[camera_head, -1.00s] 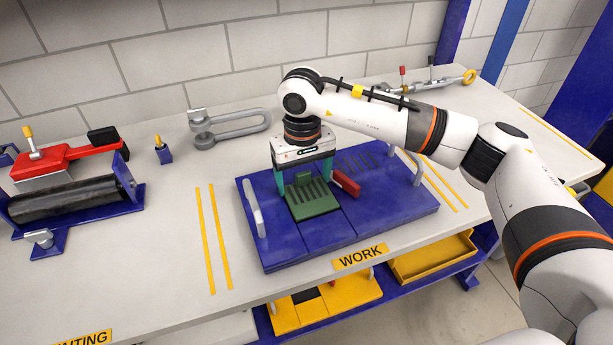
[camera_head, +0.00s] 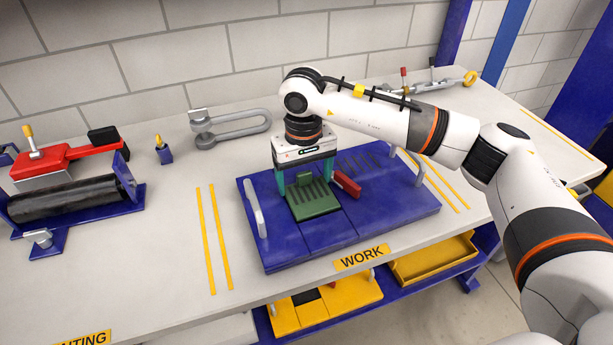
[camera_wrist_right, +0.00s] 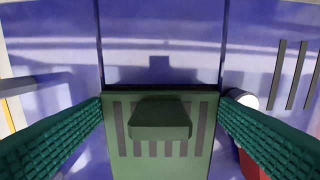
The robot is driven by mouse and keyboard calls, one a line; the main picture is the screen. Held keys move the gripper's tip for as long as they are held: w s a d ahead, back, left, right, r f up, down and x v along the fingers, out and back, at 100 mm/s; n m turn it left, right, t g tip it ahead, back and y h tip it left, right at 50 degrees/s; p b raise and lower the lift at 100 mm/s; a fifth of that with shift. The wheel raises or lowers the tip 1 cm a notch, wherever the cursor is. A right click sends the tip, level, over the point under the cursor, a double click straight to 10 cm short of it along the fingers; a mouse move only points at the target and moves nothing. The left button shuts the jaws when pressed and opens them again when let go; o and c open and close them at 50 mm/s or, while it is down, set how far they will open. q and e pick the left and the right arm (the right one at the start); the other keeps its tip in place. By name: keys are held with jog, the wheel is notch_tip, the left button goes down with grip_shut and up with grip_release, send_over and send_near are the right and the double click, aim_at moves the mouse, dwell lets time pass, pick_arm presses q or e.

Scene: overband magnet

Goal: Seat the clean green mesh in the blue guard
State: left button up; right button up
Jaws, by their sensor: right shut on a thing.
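The green mesh (camera_head: 314,203) is a small slotted panel with a raised block on it; it also shows in the right wrist view (camera_wrist_right: 160,150). It is at the middle of the blue guard (camera_head: 390,215), a wide blue plate with a grey handle at each side. My right gripper (camera_head: 304,184) is shut on the mesh, with one teal finger at each side edge. In the right wrist view the mesh lines up with the guard's middle strip (camera_wrist_right: 160,45). I cannot tell whether it rests on the guard or hangs just above. My left gripper is out of view.
A red part (camera_head: 347,183) is just right of the mesh. A grey clevis (camera_head: 232,130) lies behind the guard. A black roller with a red tool (camera_head: 68,160) stands at left. A yellow tray (camera_head: 432,262) sits below the bench.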

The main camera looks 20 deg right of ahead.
pick_arm(q)
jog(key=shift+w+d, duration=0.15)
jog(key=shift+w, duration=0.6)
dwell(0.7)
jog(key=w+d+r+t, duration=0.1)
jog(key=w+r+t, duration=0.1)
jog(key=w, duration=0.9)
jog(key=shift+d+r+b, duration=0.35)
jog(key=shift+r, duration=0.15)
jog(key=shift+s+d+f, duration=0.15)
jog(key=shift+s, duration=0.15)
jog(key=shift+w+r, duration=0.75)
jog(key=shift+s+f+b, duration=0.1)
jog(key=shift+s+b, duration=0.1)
jog(key=shift+b, duration=0.1)
